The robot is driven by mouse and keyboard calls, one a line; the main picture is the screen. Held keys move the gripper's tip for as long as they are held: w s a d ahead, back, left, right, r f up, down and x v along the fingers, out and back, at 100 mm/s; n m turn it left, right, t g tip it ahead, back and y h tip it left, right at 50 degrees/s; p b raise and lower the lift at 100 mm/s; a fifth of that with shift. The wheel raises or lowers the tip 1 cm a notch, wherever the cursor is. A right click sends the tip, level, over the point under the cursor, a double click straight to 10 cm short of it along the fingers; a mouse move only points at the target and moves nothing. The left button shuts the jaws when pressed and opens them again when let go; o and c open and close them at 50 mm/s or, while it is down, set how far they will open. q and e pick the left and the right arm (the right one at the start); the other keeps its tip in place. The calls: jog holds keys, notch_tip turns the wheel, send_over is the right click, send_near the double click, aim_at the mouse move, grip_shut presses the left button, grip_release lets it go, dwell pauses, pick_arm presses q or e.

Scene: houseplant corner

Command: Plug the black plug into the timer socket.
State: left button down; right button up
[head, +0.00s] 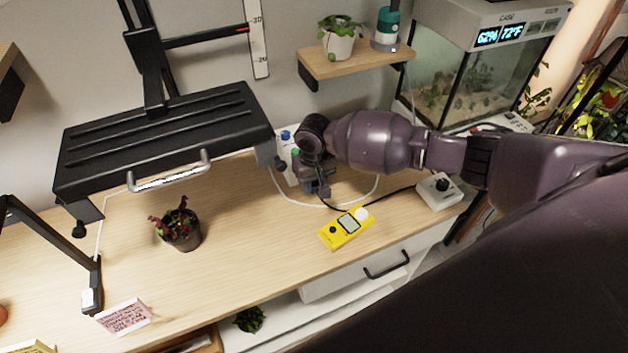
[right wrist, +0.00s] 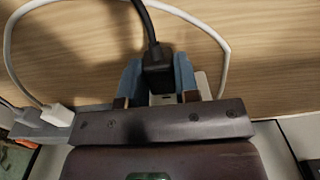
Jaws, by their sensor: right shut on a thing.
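My right gripper (head: 318,190) reaches down to the wooden bench top beside a white upright object. In the right wrist view its two blue finger pads (right wrist: 158,80) are shut on the black plug (right wrist: 157,68), whose thick black cord runs up and away. Just past the plug, a pale block (right wrist: 202,84) shows partly behind the fingers; it may be the timer socket, but I cannot tell how far the plug is in it. In the head view the arm and gripper hide the plug. My left gripper is not in view.
A yellow meter (head: 345,229) lies in front of the gripper, near a white box with a black knob (head: 438,190). A white cable (right wrist: 225,50) loops around the plug; a white plug (right wrist: 58,116) sits left.

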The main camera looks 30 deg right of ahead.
jog(key=shift+w, duration=0.35)
dwell(0.6)
jog(key=shift+w, duration=0.4)
jog(key=o, duration=1)
notch_tip(320, 180, up, 10)
jog(key=shift+f+p, duration=0.2)
jog(key=shift+p, duration=0.25)
jog(key=shift+r, duration=0.6)
